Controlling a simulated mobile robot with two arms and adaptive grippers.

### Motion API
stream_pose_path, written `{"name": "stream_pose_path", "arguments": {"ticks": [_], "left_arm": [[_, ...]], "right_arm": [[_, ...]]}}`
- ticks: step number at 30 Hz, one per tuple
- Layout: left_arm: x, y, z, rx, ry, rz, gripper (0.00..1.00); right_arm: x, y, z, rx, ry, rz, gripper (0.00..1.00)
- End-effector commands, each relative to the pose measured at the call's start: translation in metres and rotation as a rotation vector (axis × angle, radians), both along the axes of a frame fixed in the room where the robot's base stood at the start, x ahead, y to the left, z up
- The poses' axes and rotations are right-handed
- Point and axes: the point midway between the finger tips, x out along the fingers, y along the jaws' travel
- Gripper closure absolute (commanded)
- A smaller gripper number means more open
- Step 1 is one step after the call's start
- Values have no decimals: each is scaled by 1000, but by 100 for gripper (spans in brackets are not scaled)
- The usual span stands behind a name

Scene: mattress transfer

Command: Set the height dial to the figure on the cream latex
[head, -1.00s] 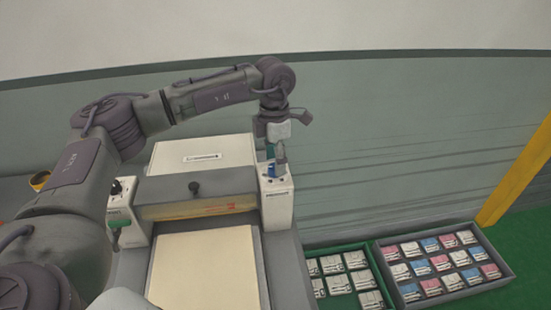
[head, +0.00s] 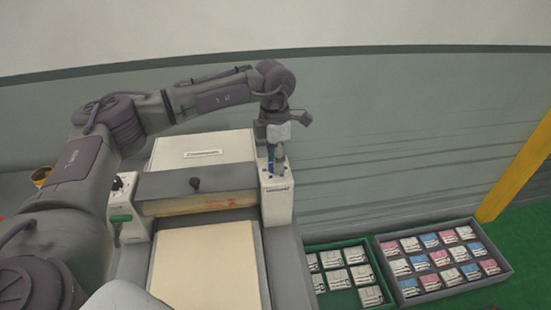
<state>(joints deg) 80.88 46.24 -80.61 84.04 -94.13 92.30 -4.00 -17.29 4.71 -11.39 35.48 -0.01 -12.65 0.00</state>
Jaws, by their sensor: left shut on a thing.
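The cream latex slab (head: 203,268) lies flat on the machine bed in front of the grey crossbar; no figure on its visible part can be read. A white housing (head: 278,203) stands at the right end of the crossbar. My left gripper (head: 275,163) reaches down to the top of this housing and is shut on a small dial there. The fingers mostly hide the dial, and its setting cannot be read. My right gripper is not in view.
A second white housing (head: 123,205) with a black knob stands at the crossbar's left end. A dark knob (head: 195,184) sits on the crossbar (head: 165,187). A green tray (head: 346,296) and a grey tray (head: 441,292) of small packets lie on the floor at right.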

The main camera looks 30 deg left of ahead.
Motion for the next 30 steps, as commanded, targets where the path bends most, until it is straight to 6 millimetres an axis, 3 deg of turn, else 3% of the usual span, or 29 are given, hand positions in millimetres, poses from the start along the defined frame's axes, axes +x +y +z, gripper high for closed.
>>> {"name": "stream_pose_path", "arguments": {"ticks": [11, 30], "left_arm": [[1, 0, -2, 0, -2, 169, 100], [1, 2, 0, -2, -5, 752, 100]], "right_arm": [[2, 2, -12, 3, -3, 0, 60], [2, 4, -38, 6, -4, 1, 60]]}}
